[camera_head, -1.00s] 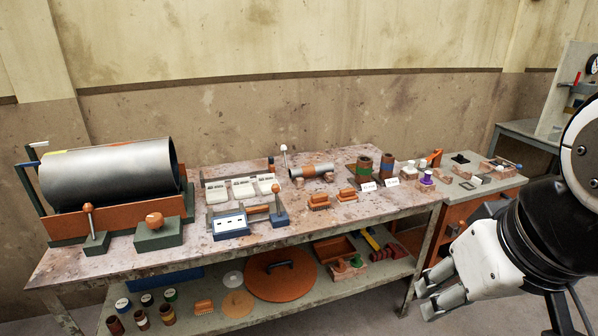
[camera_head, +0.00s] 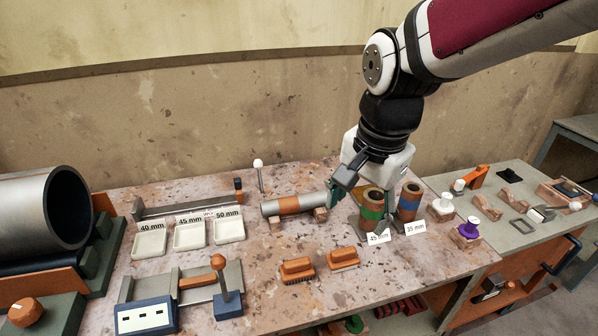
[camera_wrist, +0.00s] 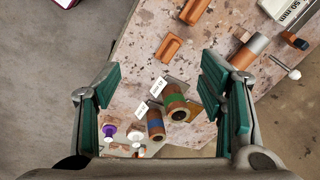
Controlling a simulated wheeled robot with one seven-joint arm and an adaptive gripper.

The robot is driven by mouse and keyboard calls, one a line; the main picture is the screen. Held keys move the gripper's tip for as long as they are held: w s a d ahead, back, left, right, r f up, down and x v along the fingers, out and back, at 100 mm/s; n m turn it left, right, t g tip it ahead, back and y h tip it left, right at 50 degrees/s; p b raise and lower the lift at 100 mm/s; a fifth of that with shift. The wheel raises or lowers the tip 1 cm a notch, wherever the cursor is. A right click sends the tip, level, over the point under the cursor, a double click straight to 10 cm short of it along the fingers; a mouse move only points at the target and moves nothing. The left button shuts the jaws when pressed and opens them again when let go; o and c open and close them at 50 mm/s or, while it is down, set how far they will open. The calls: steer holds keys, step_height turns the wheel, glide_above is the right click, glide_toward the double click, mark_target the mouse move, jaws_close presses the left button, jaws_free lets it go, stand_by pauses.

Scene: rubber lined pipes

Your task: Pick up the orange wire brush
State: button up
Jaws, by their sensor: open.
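Two orange wire brushes lie bristles down on the stained bench top, one at the front left (camera_head: 297,268) and one to its right (camera_head: 343,258). Both also show in the wrist view, one nearer the middle (camera_wrist: 170,48) and one at the top (camera_wrist: 194,11). My gripper (camera_head: 372,205) is open and empty, above and around the area of two upright short pipes, behind and to the right of the brushes. In the wrist view, its teal-padded fingers (camera_wrist: 158,92) are wide apart, with the brushes beyond the fingertips.
The upright pipes, one green-banded (camera_head: 372,208) and one blue-banded (camera_head: 409,201), stand below my gripper with size labels. A grey pipe with an orange band (camera_head: 290,204) lies on blocks behind the brushes. White trays (camera_head: 190,235) are left. Bare bench lies right of the brushes.

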steer(key=w+a+f+m+g, duration=0.1)
steer(key=w+a+f+m, duration=0.25)
steer(key=a+f, duration=0.2)
steer(key=m+g, duration=0.1)
steer(key=m, duration=0.2)
glide_toward(297, 262)
steer(key=shift+h, duration=0.3)
steer(key=f, duration=0.4)
steer(key=f+b, duration=0.1)
steer(key=f, duration=0.1)
steer(key=shift+s+a, duration=0.2)
steer(key=shift+a, duration=0.15)
steer(key=shift+w+d+f, duration=0.1)
steer(key=shift+w+f, duration=0.05)
steer(key=shift+f, duration=1.45)
steer(key=shift+w+f, duration=0.1)
steer(key=shift+f, duration=1.5)
steer(key=shift+c, duration=0.5)
steer(key=c, duration=1.2)
